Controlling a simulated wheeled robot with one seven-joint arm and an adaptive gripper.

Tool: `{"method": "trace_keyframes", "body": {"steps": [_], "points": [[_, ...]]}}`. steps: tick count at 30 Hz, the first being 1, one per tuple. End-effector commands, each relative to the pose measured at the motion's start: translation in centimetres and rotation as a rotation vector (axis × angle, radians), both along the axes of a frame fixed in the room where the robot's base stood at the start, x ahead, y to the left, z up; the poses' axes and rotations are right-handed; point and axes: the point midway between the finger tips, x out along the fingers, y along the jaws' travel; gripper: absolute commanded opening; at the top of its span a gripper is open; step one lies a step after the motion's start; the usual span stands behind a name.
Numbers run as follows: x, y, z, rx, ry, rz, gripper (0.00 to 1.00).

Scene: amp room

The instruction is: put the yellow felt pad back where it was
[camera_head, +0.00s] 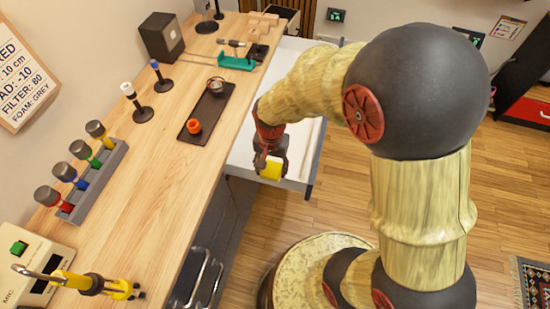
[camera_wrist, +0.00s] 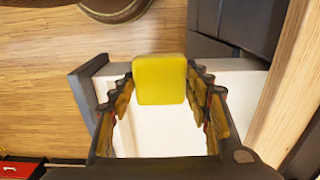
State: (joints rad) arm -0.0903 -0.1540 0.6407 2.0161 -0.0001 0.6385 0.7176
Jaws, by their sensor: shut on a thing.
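The yellow felt pad (camera_wrist: 160,80) is a small square block held between the two fingers of my gripper (camera_wrist: 160,95) in the wrist view. In the head view, my gripper (camera_head: 270,160) points down with the yellow pad (camera_head: 271,168) at its tip. Both are over the open white-lined drawer (camera_head: 303,150) at the right side of the wooden bench. The drawer's white floor (camera_wrist: 155,132) shows below the pad in the wrist view. I cannot tell how high the pad is above it.
The bench (camera_head: 140,210) holds a dark tray (camera_head: 208,112) with an orange ring, a rack (camera_head: 98,180) of several coloured-collar microphones, a green clamp-like tool (camera_head: 237,63) and a yellow-handled item (camera_head: 85,284). Wooden floor (camera_head: 340,195) lies open beyond.

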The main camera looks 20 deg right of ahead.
Motion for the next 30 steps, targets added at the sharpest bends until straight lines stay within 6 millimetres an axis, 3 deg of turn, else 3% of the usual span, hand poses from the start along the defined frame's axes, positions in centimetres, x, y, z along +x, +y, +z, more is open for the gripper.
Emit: {"method": "trace_keyframes", "body": {"steps": [7, 12, 23, 30], "points": [[5.4, -1.9, -3.0, 0.000, 0.000, -0.003, 0.25], [7.7, -2.7, -5.9, 0.000, 0.003, -0.001, 0.25], [9.7, -3.4, -8.2, 0.000, 0.000, -0.001, 0.25], [10.0, -3.5, -11.4, 0.000, 0.001, -0.001, 0.25]]}}
